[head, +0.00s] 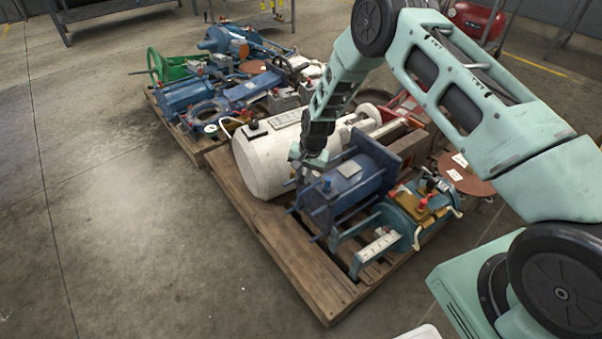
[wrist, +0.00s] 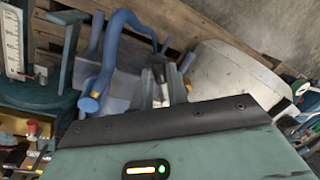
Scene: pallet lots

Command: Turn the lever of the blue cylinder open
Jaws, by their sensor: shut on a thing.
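The blue cylinder (head: 352,186) lies on the wooden pallet, between the white tank and the teal unit. Its blue body and a bent blue bar (wrist: 108,55) show in the wrist view. My gripper (head: 306,172) reaches down at the cylinder's left end, beside the white tank. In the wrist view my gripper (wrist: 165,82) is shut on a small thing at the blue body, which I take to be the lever. The lever is mostly hidden by the fingers, and its angle cannot be told.
The white tank (head: 265,160) stands close on the left of my gripper. A teal unit (head: 410,209) and a white scale plate (head: 376,247) are on the right. More machinery fills the pallet (head: 290,258) behind. The floor (head: 120,230) at the left is clear.

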